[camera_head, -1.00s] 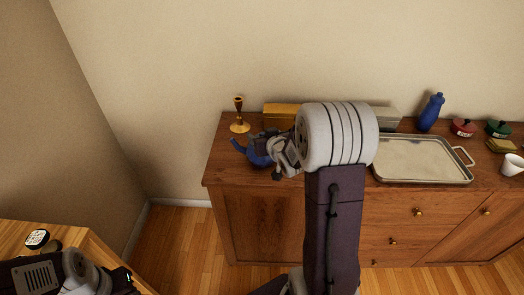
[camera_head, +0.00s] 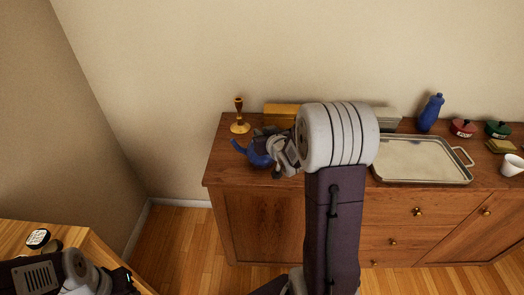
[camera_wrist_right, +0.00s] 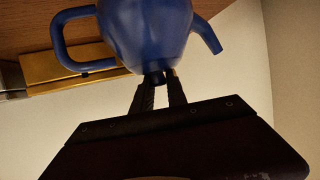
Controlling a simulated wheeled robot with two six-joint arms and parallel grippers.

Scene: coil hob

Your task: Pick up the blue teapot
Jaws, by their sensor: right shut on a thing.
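The blue teapot (camera_head: 258,153) is at the left end of the wooden sideboard in the head view, partly hidden by my right gripper and wrist. In the right wrist view the teapot (camera_wrist_right: 148,28) fills the top of the picture and looks upside down, with its handle at left and spout at right. My right gripper (camera_wrist_right: 159,79) is shut on the dark knob of the teapot. I cannot tell whether the teapot's base touches the sideboard. Part of my left arm shows at the lower left of the head view, but its fingers do not.
A brass candlestick (camera_head: 239,117) stands behind the teapot, with a yellow box (camera_head: 280,111) to its right. A metal tray (camera_head: 420,180), blue bottle (camera_head: 431,112), red pot (camera_head: 463,128), green pot (camera_head: 498,129) and white cup (camera_head: 512,165) lie farther right on the sideboard (camera_head: 225,165).

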